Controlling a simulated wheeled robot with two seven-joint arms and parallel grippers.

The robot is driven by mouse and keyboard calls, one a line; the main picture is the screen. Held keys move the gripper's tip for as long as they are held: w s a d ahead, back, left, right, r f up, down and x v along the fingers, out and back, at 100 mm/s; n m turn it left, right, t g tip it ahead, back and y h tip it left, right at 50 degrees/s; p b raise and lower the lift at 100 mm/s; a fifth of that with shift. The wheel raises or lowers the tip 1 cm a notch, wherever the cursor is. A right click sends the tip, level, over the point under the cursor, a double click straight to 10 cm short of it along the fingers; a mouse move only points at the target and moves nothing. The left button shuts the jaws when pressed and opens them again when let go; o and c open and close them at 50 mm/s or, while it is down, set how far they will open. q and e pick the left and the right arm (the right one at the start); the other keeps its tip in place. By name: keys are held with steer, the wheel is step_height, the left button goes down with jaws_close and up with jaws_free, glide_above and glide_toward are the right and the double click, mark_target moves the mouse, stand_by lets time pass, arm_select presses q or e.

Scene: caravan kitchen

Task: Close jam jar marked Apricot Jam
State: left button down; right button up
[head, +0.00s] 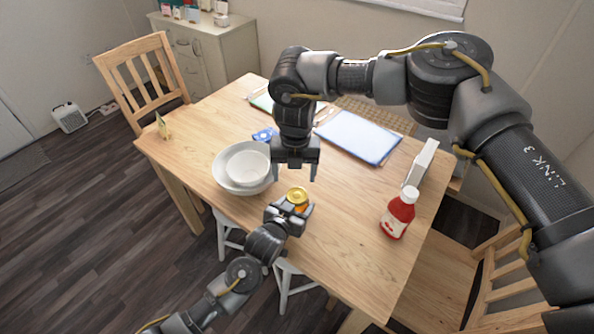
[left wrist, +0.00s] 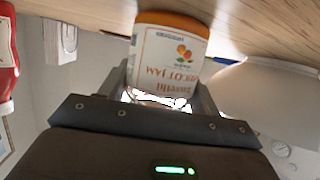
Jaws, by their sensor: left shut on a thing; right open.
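The jam jar shows in the head view as a gold lid (head: 298,194) above an orange jar body (head: 300,207). The lid sits on top of the jar; I cannot tell how tightly. In the left wrist view the picture is upside down, and the jar's label (left wrist: 168,62) reads Apricot Jam. There the lid is hidden. My left gripper (head: 291,211) is shut around the jar body near the table's front edge. My right gripper (head: 294,177) points down, open and empty, just above and behind the lid.
A white bowl inside a larger bowl (head: 223,180) stands close on the left. A red bottle (head: 398,213) and a white box (head: 421,163) stand to the right. A blue-edged board (head: 358,137) lies behind. The table (head: 340,225) is clear between jar and bottle.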

mark_target(297, 195)
steer(key=m, duration=0.4)
steer(key=shift+d, duration=0.25)
steer(key=m, duration=0.3)
steer(key=shift+w, duration=0.1)
steer(key=shift+d+f, duration=0.1)
steer(key=shift+f, duration=3.85)
